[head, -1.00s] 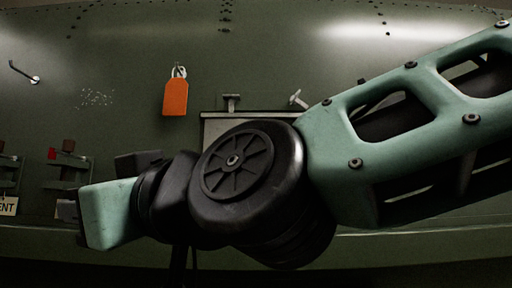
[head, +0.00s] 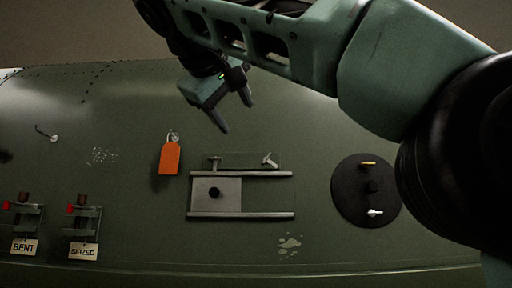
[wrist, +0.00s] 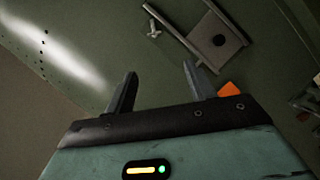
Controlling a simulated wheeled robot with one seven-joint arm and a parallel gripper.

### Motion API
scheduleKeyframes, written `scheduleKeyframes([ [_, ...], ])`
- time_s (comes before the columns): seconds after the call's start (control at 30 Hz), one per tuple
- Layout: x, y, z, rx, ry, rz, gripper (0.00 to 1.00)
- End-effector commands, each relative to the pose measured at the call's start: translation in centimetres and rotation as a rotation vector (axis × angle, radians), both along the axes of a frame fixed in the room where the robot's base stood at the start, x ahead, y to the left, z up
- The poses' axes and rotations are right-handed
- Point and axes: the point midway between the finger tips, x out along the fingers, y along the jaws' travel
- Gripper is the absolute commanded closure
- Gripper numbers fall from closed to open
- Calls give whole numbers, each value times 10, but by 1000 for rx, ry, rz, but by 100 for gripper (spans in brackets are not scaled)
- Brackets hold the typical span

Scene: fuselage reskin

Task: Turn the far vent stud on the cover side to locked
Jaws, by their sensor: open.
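The vent is a pale sliding cover (head: 228,194) with a black knob, at the left part of two horizontal rails (head: 265,214). Two small T-headed studs stand above the top rail. The left stud (head: 214,162), above the cover, has its bar about level; the right stud (head: 269,159) has its bar slanted. My gripper (head: 235,114) is open and empty, above the studs and apart from the panel. In the wrist view my open fingers (wrist: 159,70) face the skin; one stud (wrist: 153,29) and the cover (wrist: 207,41) lie beyond them. The other stud is not clear there.
An orange tag (head: 170,158) hangs left of the vent. A round black plate (head: 346,203) with two small studs is at right, beside my arm. Two fixtures with signs reading BENT (head: 24,247) and SEIZED (head: 83,252) are at lower left. The skin around the vent is mostly clear.

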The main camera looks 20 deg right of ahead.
Motion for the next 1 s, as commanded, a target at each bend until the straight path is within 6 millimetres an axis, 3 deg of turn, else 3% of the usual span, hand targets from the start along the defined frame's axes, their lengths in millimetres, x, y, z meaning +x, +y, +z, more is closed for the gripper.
scheduleKeyframes([
  [0.13, -1, -11, 3, 10, -17, -48, 45],
  [0.27, 12, -21, -1, 9, -14, -48, 45],
  [0.8, 99, -84, -25, 8, -12, -44, 45],
  [1.0, 122, -100, -32, 8, -12, -44, 45],
])
